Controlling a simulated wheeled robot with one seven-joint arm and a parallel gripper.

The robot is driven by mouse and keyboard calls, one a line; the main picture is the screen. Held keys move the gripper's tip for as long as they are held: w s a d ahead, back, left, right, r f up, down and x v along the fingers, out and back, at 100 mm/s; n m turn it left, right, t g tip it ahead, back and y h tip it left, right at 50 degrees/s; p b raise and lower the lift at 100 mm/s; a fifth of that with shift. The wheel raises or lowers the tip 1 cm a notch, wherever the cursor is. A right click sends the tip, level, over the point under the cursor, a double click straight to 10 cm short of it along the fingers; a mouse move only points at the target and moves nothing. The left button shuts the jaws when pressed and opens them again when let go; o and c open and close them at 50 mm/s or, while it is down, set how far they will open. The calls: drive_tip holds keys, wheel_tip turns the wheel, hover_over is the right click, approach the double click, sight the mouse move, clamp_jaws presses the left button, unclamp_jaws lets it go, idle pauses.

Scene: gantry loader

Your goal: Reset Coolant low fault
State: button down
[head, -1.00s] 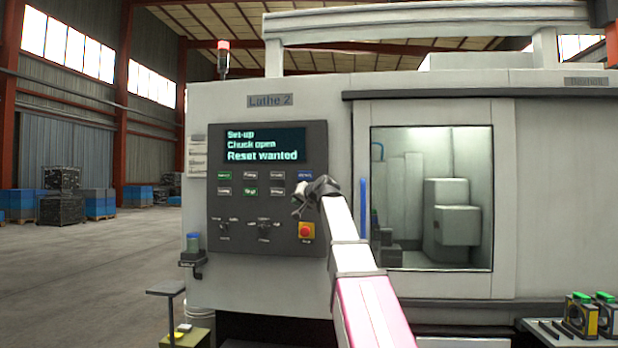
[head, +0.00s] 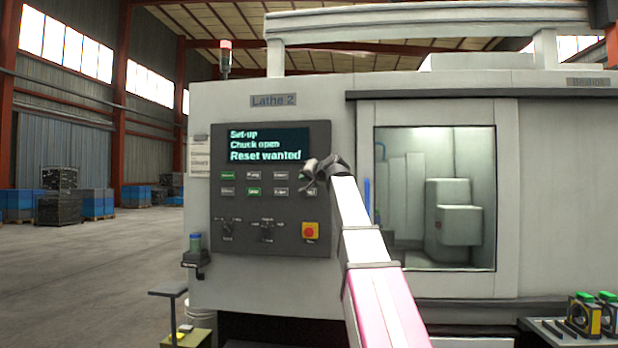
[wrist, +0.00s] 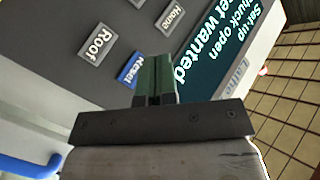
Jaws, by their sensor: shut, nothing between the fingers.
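The control panel (head: 230,210) of Lathe 2 has a dark screen (head: 265,144) reading "Set-up, Chuck open, Reset wanted". My gripper (head: 309,174) is at the panel's upper right edge and hides the upper right button in the head view. In the wrist view the blue Reset button (wrist: 131,70) shows beside the tips of my gripper (wrist: 155,60), partly behind them. The fingers are shut together and hold nothing. I cannot tell whether they touch the panel. The screen also shows in the wrist view (wrist: 225,50).
The Roof button (wrist: 95,43) and Home button (wrist: 172,17) are close to Reset. A red stop button on a yellow plate (head: 310,231) is lower on the panel. A blue door handle (head: 367,192) is right of my arm.

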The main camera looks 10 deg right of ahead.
drive_tip(key=w+d, duration=0.2)
drive_tip(key=w, duration=0.5)
drive_tip(key=shift+w+d, duration=0.25)
drive_tip(key=shift+w, duration=0.15)
drive_tip(key=shift+w, duration=0.15)
idle(1.7)
drive_tip(key=shift+w+d, duration=0.1)
drive_tip(key=shift+w, duration=0.15)
drive_tip(key=shift+w+d, duration=0.15)
drive_tip(key=shift+w, duration=0.2)
idle(0.7)
drive_tip(key=shift+s, duration=0.1)
drive_tip(key=shift+s+a, duration=0.25)
drive_tip(key=shift+s, duration=0.4)
drive_tip(key=shift+s, duration=0.15)
drive_tip(key=s, duration=0.1)
drive_tip(key=s+a, duration=0.1)
drive_tip(key=s, duration=0.2)
drive_tip(key=shift+s+a, duration=0.25)
drive_tip(key=shift+a, duration=0.05)
